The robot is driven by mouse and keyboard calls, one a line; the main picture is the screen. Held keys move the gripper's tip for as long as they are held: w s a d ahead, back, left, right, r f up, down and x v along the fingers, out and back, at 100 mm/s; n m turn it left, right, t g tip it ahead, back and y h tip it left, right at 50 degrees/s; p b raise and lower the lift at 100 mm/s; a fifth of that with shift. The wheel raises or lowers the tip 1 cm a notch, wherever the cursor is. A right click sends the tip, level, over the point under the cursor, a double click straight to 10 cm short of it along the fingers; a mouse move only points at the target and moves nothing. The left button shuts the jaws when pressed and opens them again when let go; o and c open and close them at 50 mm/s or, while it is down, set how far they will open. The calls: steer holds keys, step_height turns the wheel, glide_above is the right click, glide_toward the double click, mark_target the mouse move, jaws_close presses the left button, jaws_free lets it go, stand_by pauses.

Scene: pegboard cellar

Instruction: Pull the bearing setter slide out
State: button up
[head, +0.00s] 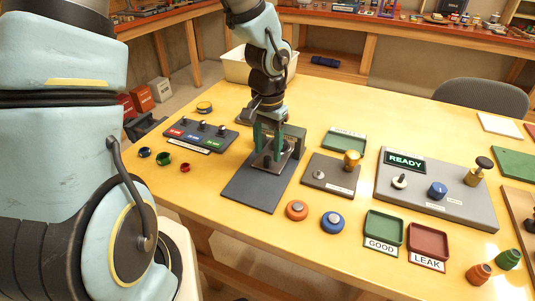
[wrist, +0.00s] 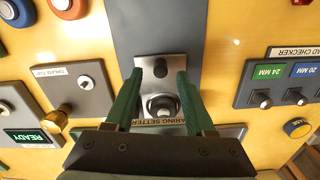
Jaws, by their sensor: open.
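A round metal fitting (wrist: 162,106) lies just beyond the knob, near the partly covered "BEARING SETTER" label (wrist: 160,122). My gripper (wrist: 157,74) is open, its green fingers on either side of the knob with gaps. In the head view the fingers hide part of the slide.
A three-knob checker panel (head: 203,133) stands to the left. A grey panel with a gold knob (head: 351,160) and the READY panel (head: 440,205) stand to the right.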

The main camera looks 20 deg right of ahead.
steer(key=shift+f, duration=1.1)
jaws_close()
stand_by(0.7)
